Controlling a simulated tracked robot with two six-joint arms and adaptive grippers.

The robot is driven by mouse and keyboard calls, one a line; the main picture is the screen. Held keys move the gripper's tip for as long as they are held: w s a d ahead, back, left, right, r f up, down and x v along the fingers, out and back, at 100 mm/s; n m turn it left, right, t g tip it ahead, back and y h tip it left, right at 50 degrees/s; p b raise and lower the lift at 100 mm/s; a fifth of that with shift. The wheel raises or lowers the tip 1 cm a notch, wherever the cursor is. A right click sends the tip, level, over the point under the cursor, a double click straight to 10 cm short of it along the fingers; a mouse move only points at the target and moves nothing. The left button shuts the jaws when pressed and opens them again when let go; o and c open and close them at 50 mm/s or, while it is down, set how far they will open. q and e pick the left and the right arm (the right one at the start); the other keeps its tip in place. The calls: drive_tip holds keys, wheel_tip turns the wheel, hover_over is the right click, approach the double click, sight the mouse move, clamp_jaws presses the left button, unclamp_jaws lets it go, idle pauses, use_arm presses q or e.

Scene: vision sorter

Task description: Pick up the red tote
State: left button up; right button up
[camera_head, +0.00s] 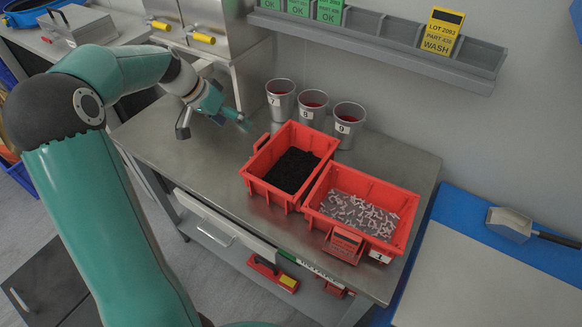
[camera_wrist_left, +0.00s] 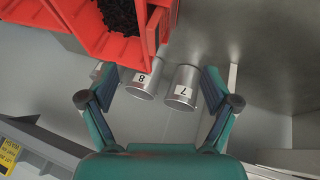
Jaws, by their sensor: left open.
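Two red totes stand side by side on the steel bench. The left red tote (camera_head: 257,186) holds a heap of small black parts. The right red tote (camera_head: 312,212) holds many small pale pinkish parts and has a card on its front. My left gripper (camera_head: 233,118) is over the bench, left of the left tote and apart from it. In the left wrist view my left gripper (camera_wrist_left: 161,78) is open with nothing between its fingers. A red tote (camera_wrist_left: 88,38) with black parts shows at that view's upper left. My right gripper is not in view.
Metal cups numbered 7 (camera_head: 281,100), 8 (camera_head: 312,107) and 9 (camera_head: 348,124) stand behind the totes. A grey wall rail (camera_head: 395,35) holds cards. A metal scoop (camera_head: 510,224) lies at the right. The bench's left part (camera_head: 170,140) is clear.

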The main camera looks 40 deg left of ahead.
sight(257, 143)
use_arm(q)
drive_tip(key=p+x, duration=0.1)
drive_tip(key=x, duration=0.8)
drive_tip(key=shift+w+f, duration=0.1)
drive_tip(key=shift+f, duration=0.2)
drive_tip(key=shift+w+d+f+p, duration=0.2)
drive_tip(key=shift+d+f+p, duration=0.05)
drive_tip(key=shift+f+p, duration=0.25)
drive_tip(key=p+x, duration=0.1)
drive_tip(key=x, duration=0.3)
drive_tip(key=shift+f, duration=0.2)
drive_tip(key=shift+s, duration=0.1)
drive_tip(key=shift+c, duration=0.2)
drive_tip(key=c, duration=1.6)
drive_tip(key=shift+r, duration=0.15)
clamp_jaws()
